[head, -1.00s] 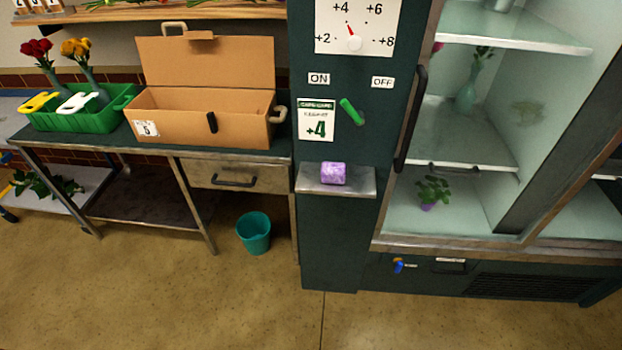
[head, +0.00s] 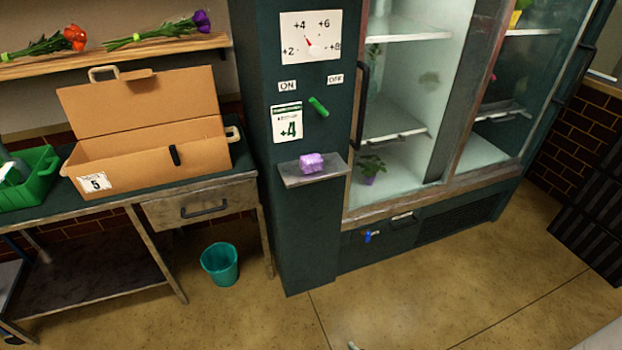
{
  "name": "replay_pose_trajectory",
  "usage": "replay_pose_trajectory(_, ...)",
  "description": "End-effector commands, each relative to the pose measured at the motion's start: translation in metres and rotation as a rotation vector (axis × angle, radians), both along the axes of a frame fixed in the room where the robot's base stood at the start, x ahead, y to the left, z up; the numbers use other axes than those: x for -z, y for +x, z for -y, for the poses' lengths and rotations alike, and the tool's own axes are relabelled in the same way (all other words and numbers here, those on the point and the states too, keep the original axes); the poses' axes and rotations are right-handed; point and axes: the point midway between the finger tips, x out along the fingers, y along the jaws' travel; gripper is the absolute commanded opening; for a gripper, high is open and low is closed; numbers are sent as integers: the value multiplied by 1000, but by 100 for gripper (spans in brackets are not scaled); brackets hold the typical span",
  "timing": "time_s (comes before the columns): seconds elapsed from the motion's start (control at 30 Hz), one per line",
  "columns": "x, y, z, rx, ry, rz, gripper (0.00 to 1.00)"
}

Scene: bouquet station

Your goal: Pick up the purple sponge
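The purple sponge (head: 311,163) is a small block lying on a narrow grey metal ledge (head: 334,176). The ledge sticks out from the front of a dark green cabinet panel, below a green lever and a +4 card. Nothing covers the sponge. My gripper cannot be made out in the head view.
A glass-door cooler (head: 400,100) stands right of the ledge. A workbench (head: 225,186) with an open cardboard box (head: 150,152) and a green crate (head: 42,184) is at left.

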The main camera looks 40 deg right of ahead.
Motion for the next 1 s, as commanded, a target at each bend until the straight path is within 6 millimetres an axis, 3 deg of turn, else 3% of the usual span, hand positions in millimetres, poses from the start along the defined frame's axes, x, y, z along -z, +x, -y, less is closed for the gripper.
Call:
replay_pose_trajectory(0.03,4,21,7,9,1,-14,100)
replay_pose_trajectory(0.23,15,87,32,41,13,-103,100)
replay_pose_trajectory(0.47,7,161,68,73,31,-207,100)
replay_pose_trajectory(0.77,-40,244,123,108,60,-341,100)
replay_pose_trajectory(1.0,-106,294,170,134,89,-447,100)
